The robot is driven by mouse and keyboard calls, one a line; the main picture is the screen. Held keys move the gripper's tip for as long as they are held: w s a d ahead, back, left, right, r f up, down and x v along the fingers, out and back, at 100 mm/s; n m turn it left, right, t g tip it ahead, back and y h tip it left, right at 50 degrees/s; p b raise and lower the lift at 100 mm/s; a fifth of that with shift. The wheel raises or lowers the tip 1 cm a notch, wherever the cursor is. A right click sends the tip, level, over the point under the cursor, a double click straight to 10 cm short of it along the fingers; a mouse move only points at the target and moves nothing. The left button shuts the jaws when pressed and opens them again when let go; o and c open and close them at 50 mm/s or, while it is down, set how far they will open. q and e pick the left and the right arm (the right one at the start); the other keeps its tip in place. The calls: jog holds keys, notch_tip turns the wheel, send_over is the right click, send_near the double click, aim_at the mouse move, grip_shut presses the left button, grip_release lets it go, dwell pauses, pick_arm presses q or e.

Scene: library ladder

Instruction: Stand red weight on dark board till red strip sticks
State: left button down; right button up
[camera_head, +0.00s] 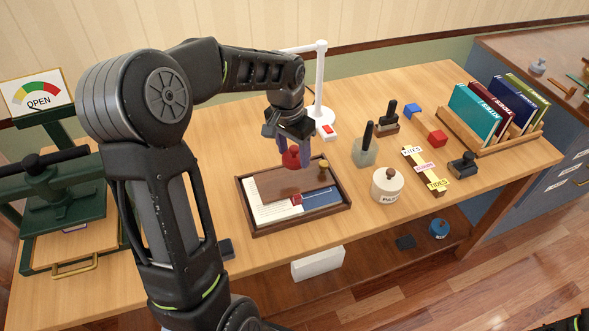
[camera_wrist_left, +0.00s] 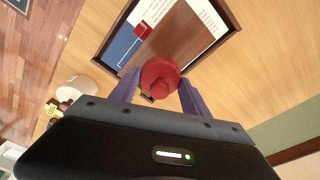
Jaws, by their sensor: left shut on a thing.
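My left gripper (camera_head: 293,150) is shut on the red weight (camera_head: 291,159) and holds it upright at the dark board's far edge in the head view. I cannot tell whether the weight touches the board. In the left wrist view the round red weight (camera_wrist_left: 160,78) sits between the purple fingers. The dark board (camera_head: 287,183) lies in a wooden tray (camera_head: 256,232), over a white printed sheet (camera_head: 272,213) and a blue piece (camera_head: 322,199). A small part of the red strip (camera_head: 296,200) shows at the board's near edge; the board hides the rest.
A brass knob (camera_head: 323,164) stands by the board's right end. A white lamp (camera_head: 320,85) stands behind the tray. A paste pot (camera_head: 389,186), stamps (camera_head: 365,148) and a label strip (camera_head: 426,168) are to the right. A green press (camera_head: 60,195) stands left.

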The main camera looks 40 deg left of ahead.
aim_at(295, 179)
pick_arm(q)
jog(key=shift+f, duration=1.6)
notch_tip(295, 179, down, 4)
jog(key=shift+r+p, duration=0.25)
jog(key=shift+p, duration=0.15)
jog(key=shift+f, duration=0.1)
jog(key=c, duration=0.5)
grip_release()
jog(key=shift+f, duration=0.1)
